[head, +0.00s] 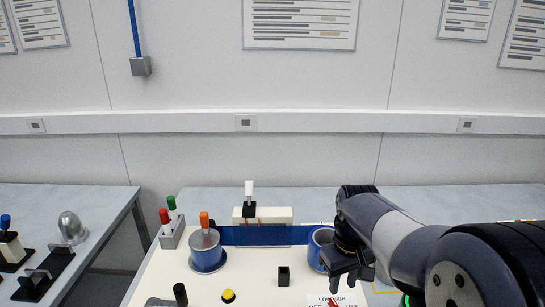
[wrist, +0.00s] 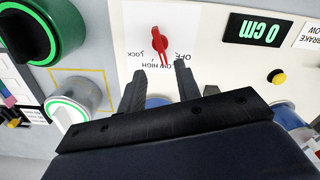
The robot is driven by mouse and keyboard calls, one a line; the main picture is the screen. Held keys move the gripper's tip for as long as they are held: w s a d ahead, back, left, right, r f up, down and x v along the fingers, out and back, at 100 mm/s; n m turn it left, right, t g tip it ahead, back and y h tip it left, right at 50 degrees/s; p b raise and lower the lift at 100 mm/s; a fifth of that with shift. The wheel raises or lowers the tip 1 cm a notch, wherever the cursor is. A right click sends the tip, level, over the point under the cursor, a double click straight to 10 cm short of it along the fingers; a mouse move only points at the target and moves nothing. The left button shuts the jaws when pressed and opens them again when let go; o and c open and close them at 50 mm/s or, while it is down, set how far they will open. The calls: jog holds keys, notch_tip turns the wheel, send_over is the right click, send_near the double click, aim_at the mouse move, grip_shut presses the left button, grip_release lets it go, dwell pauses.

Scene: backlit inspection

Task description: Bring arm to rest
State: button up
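My gripper (head: 345,283) hangs at the lower right of the head view, over the white panel. In the wrist view its two dark fingers (wrist: 160,69) stand apart with an empty gap between them, so it is open. A red rotary knob (wrist: 159,41) on a white label reading LOW, HIGH, OFF and LOCK lies just beyond the fingertips. The fingers do not appear closed on it. In the head view the red knob (head: 334,302) is partly visible below the gripper. My arm reaches in from the right edge.
A blue cylinder (head: 320,248) stands close to my gripper. A metal-topped cylinder (head: 206,251), a yellow button (head: 228,295) and a black block (head: 284,276) are farther left. A green-ringed knob (wrist: 72,102) and a display reading 0 cm (wrist: 253,30) flank the fingers.

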aim_at(338, 306)
notch_tip(338, 306, down, 9)
jog(key=shift+f, duration=0.25)
jog(key=m, duration=0.5)
jog(key=shift+m, duration=2.7)
